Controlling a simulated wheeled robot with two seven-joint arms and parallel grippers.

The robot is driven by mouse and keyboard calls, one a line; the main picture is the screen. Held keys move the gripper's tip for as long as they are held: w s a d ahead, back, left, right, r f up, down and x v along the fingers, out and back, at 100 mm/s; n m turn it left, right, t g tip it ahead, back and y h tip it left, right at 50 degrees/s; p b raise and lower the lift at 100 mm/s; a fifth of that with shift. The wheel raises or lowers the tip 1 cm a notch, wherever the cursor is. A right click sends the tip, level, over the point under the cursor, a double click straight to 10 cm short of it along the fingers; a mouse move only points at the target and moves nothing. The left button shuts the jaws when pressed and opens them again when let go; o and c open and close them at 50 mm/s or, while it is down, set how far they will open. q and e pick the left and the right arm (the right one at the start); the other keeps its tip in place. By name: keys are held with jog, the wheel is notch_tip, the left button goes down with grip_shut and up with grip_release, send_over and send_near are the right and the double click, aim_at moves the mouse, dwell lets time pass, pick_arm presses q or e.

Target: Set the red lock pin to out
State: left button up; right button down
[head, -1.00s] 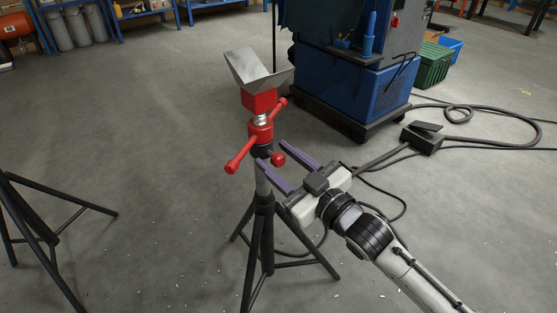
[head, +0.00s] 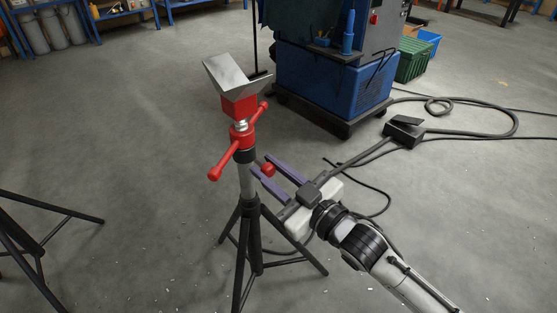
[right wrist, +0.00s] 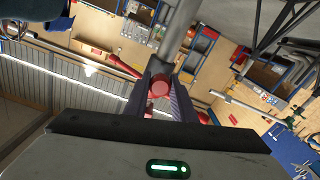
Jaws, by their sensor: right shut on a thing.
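The red lock pin (head: 268,170) shows as a round red knob on the right side of the stand's post, just below the black collar. It stands a little way out from the post (head: 246,180). My right gripper (head: 263,164) reaches in from the lower right with its purple fingers shut on the knob. In the right wrist view, the red knob (right wrist: 160,87) sits between the two fingertips, with the grey post behind it. The pin's shaft is hidden. My left gripper is not in view.
A red handle (head: 222,162) with long arms crosses the stand above the pin, under a grey V-shaped head (head: 235,80). Dark tripod legs (head: 252,245) spread below. A blue machine (head: 330,85) stands behind, with a pedal (head: 404,130) and cables on the floor at right.

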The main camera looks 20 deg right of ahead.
jog(key=shift+f, duration=0.1)
jog(key=c, duration=1.5)
grip_release()
jog(key=shift+s, duration=0.1)
jog(key=shift+s+d, duration=0.1)
jog(key=p+v, duration=0.1)
jog(key=v, duration=0.9)
